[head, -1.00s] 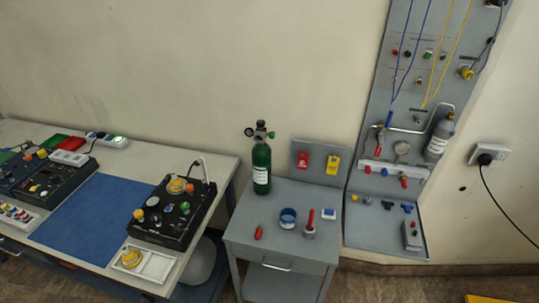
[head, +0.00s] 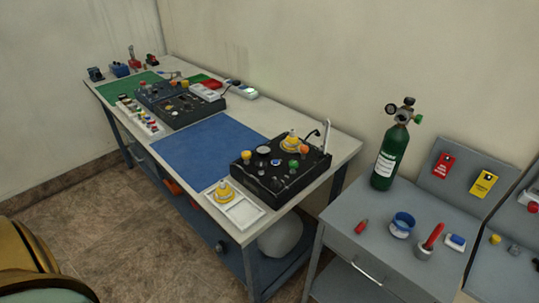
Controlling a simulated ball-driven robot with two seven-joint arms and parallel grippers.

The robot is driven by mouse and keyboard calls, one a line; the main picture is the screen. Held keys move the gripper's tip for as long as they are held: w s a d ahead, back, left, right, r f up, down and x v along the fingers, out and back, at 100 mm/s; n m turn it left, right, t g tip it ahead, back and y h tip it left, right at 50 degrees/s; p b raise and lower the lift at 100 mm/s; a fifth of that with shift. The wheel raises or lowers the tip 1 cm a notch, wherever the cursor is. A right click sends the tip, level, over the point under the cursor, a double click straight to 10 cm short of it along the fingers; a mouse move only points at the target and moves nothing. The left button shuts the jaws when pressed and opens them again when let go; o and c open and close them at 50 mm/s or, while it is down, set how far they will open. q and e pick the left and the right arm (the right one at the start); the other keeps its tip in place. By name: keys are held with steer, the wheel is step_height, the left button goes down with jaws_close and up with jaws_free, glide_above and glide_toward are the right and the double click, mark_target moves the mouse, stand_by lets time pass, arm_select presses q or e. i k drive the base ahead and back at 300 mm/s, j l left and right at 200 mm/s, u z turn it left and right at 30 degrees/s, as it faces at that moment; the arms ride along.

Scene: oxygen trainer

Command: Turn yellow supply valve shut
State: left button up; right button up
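A black trainer box (head: 262,181) stands on the right part of the long workbench. Its top carries a yellow knob (head: 246,155) at the left corner, a yellow dome-shaped fitting (head: 291,142) at the back, an orange knob (head: 304,149) and a green knob (head: 293,164). Another yellow fitting (head: 222,190) sits in a white tray (head: 243,213) at the bench's front edge. I cannot tell for certain which yellow part is the supply valve, nor how far it is turned. Neither gripper is in view.
A blue mat (head: 208,146) lies left of the box, with a second black box (head: 180,106) beyond it. A green gas cylinder (head: 389,157) stands on a grey cabinet (head: 345,225) at the right. Open floor (head: 120,215) lies in front of the bench.

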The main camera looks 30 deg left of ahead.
mark_target(245, 155)
steer(key=u, duration=0.95)
